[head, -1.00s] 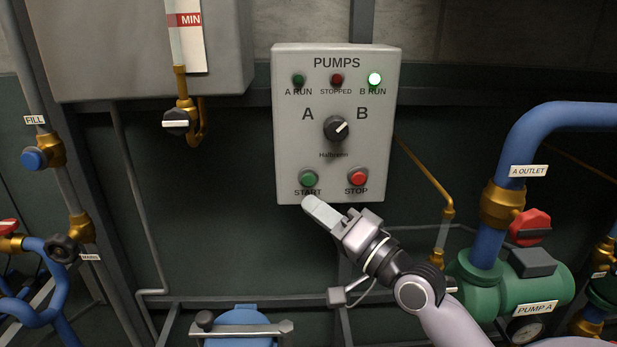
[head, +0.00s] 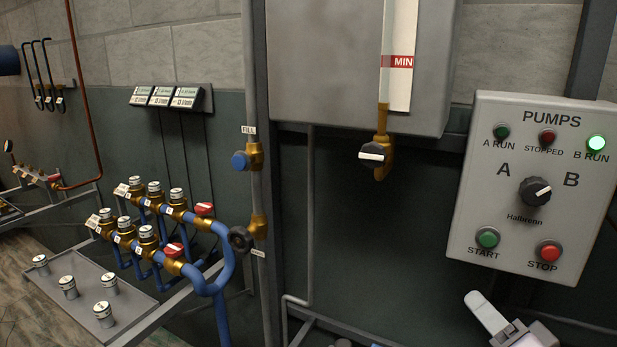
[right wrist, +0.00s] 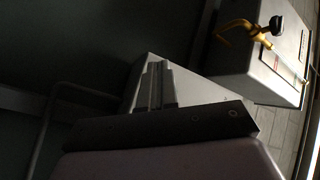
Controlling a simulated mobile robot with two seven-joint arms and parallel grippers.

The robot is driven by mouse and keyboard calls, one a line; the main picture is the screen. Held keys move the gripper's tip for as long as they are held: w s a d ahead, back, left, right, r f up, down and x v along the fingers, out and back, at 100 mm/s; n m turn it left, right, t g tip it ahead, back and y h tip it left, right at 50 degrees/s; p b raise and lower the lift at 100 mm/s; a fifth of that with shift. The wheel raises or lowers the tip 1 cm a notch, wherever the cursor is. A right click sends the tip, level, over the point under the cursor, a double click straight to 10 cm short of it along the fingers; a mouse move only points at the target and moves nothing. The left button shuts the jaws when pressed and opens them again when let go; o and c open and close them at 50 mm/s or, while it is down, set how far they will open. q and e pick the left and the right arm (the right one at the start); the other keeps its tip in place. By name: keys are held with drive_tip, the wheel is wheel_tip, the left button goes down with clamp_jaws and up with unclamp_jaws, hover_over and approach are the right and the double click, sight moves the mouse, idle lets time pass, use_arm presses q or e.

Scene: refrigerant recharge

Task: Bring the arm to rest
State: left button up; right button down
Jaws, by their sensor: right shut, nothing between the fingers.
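My right gripper (head: 484,308) is at the bottom right of the head view, below the pump panel (head: 470,215) and apart from it. Its pale fingers are together with nothing between them. The rest of the right arm is mostly below the picture edge. The right wrist view is dark and shows the gripper close up. My left gripper is not in view. On the panel the B RUN lamp (head: 596,143) is lit green. The selector knob (head: 535,191) points toward B. The START button (head: 488,237) and STOP button (head: 549,251) are uncovered.
A grey tank (head: 320,60) with a level gauge and brass valve (head: 374,155) hangs left of the panel. Further left are a vertical pipe with a FILL valve (head: 241,161), a blue-piped manifold (head: 150,215) and a grey plate (head: 85,295) with several capped fittings.

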drive_tip(key=s+a+f+n+g, duration=0.2)
drive_tip(key=s+f, duration=0.3)
drive_tip(key=f, duration=0.5)
drive_tip(key=s+a+f+n+g+h, duration=0.1)
drive_tip(key=s+a+f+n+g, duration=0.2)
drive_tip(key=f, duration=0.6)
drive_tip(key=s+a+f+n+g, duration=0.3)
drive_tip(key=s+f+n, duration=0.2)
drive_tip(key=s+f, duration=0.3)
wheel_tip(320, 180, down, 3)
drive_tip(key=shift+a+r+h, duration=0.2)
drive_tip(key=shift+a+h, duration=0.2)
drive_tip(key=shift+s, duration=0.1)
